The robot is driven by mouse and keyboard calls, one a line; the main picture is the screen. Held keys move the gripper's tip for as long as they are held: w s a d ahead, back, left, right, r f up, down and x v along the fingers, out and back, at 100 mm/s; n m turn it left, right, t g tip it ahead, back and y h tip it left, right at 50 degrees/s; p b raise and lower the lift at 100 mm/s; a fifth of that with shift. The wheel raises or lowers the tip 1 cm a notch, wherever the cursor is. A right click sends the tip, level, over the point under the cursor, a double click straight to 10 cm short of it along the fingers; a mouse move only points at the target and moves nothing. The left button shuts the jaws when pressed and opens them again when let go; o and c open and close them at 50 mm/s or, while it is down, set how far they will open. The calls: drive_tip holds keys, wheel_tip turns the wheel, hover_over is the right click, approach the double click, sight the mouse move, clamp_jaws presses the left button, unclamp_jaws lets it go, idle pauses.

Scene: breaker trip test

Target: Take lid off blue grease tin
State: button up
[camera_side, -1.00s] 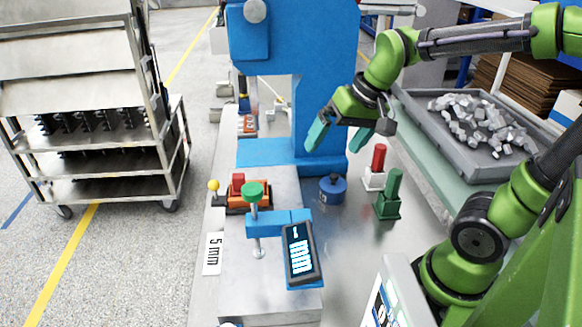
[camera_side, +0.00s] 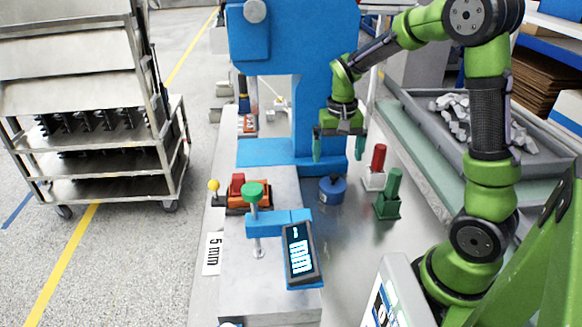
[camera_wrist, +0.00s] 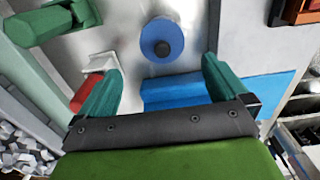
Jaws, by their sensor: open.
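The blue grease tin (camera_side: 331,190) stands upright on the metal bench, in front of the blue press base. Its lid has a dark knob on top, and the lid is on the tin. In the wrist view the tin (camera_wrist: 162,40) shows from above, ahead of the fingers and roughly between their lines. My gripper (camera_side: 338,150) points down above and slightly behind the tin, open and empty, with its teal fingers wide apart. Its fingers also show in the wrist view (camera_wrist: 160,80). They do not touch the tin.
A red-handled block (camera_side: 375,168) and a green-handled block (camera_side: 389,196) stand right of the tin. The blue press column (camera_side: 318,110) rises close behind. A fixture with a green knob (camera_side: 253,192) and a tilted display (camera_side: 301,254) are left. A grey tray of metal pieces (camera_side: 425,120) lies right.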

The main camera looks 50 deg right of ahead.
sight(334, 175)
drive_tip(key=f, duration=0.7)
drive_tip(key=shift+a+f, duration=0.2)
drive_tip(key=shift+f, duration=0.2)
drive_tip(key=shift+w, duration=0.1)
drive_tip(key=c, duration=1)
drive_tip(key=shift+c, duration=0.2)
drive_tip(key=shift+r, duration=0.15)
